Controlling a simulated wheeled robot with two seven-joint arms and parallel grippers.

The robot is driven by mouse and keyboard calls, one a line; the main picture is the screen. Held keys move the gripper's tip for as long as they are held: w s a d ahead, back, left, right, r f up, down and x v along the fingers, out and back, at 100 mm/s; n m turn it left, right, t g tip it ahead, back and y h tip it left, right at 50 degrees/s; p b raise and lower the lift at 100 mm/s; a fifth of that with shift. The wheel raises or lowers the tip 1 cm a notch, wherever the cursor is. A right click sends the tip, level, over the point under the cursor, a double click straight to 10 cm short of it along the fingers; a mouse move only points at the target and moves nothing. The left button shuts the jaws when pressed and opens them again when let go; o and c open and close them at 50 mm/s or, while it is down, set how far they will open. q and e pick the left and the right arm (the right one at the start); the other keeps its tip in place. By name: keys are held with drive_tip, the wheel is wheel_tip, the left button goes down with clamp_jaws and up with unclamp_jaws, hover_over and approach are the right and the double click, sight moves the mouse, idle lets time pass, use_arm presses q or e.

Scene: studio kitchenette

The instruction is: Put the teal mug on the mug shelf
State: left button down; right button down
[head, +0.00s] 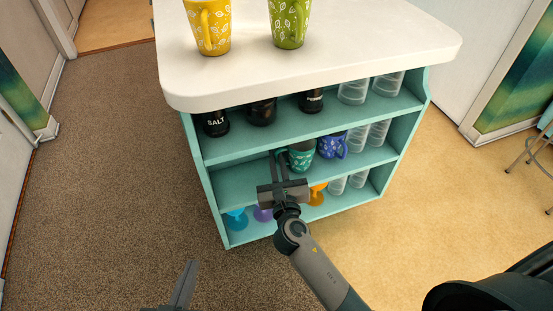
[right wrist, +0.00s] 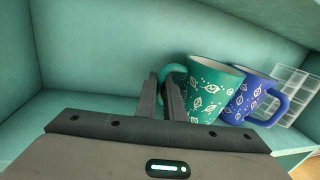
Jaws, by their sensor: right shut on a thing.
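The teal mug (head: 302,157), with a white leaf pattern, is inside the middle shelf (head: 238,187) of the teal shelf unit. It also shows in the right wrist view (right wrist: 208,92), upright or nearly so, close beside the blue mug (right wrist: 246,95). My right gripper (head: 279,154) reaches into the middle shelf and is shut on the mug's handle (right wrist: 170,72), at the mug's left side. I cannot tell whether the mug's base rests fully on the board. My left gripper (head: 187,275) is low at the bottom edge, away from the shelves; only part of it shows.
A yellow mug (head: 210,27) and a green mug (head: 289,22) stand on the white countertop (head: 330,62) above. The upper shelf holds dark jars (head: 215,122) and clear containers (head: 355,90). Colored goblets (head: 236,219) stand below. The middle shelf's left part is clear.

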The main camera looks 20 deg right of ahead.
use_arm(q)
drive_tip(key=shift+r, duration=0.2)
use_arm(e)
drive_tip(key=shift+f, duration=0.1)
drive_tip(key=c, duration=1.9)
unclamp_jaws()
use_arm(q)
drive_tip(key=shift+w+r, duration=0.1)
use_arm(e)
drive_tip(key=shift+o, duration=0.2)
drive_tip(key=shift+s, duration=0.4)
use_arm(q)
drive_tip(key=shift+f, duration=0.35)
use_arm(e)
drive_tip(key=s+a, duration=0.2)
drive_tip(key=s, duration=0.9)
